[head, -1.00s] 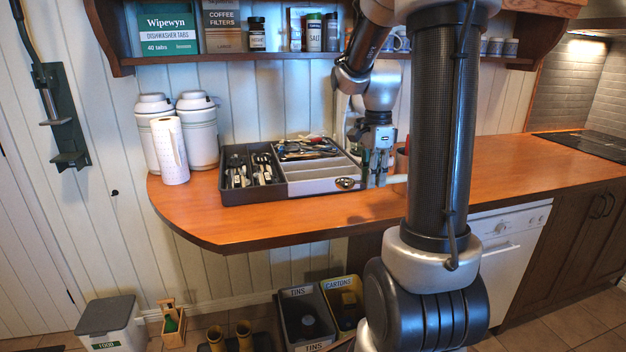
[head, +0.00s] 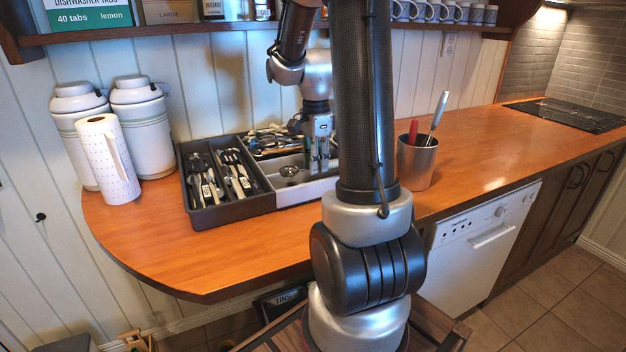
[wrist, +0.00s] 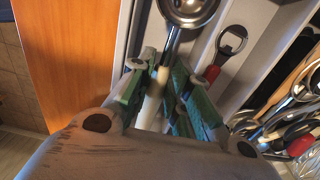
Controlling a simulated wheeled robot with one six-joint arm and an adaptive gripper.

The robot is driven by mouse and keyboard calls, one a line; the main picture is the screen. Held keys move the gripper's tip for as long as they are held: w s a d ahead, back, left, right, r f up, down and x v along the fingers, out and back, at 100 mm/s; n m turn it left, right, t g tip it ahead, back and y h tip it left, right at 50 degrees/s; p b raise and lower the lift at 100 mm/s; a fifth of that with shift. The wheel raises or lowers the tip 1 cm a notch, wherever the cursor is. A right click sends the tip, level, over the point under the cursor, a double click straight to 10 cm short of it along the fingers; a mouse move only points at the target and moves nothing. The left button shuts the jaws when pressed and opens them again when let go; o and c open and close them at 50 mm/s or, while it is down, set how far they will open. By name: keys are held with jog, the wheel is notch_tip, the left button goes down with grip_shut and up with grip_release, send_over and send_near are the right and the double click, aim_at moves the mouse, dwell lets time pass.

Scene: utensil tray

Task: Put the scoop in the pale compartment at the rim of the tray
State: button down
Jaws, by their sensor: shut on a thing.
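The scoop has a round steel bowl (wrist: 188,8) and a cream handle (wrist: 155,98). My gripper (wrist: 160,72), with green finger pads, is shut on the handle. In the head view my gripper (head: 318,166) points down at the right part of the tray (head: 238,212), and the scoop's bowl (head: 289,170) shows to its left. The scoop is over the pale compartment (head: 300,192) along the tray's front rim, which also shows in the wrist view (wrist: 134,30). I cannot tell whether it touches the floor there.
A bottle opener (wrist: 232,40) lies in the neighbouring pale compartment. Cutlery (head: 232,175) fills the dark section, and more utensils (head: 270,138) lie at the back. A steel pot (head: 416,164) with utensils stands right of the tray. A paper roll (head: 108,160) stands left. The front counter is clear.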

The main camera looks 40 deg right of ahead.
jog(key=shift+f, duration=2.55)
jog(key=shift+f, duration=0.1)
jog(key=c, duration=1.6)
grip_release()
notch_tip(320, 180, up, 12)
jog(key=shift+a+r, duration=0.1)
jog(key=s+a+r+n+t, duration=0.1)
jog(key=s+a+n, duration=0.3)
jog(key=n, duration=0.3)
jog(key=s+a+r+n+t, duration=0.2)
jog(key=s+a+n, duration=0.3)
jog(key=n, duration=0.2)
jog(key=s+a+r+n+t, duration=0.1)
jog(key=s+a+r+n, duration=0.1)
jog(key=s+a+n, duration=0.3)
jog(key=shift+s+r+n+t, duration=0.1)
jog(key=shift+s+n+t, duration=0.15)
jog(key=shift+n, duration=0.65)
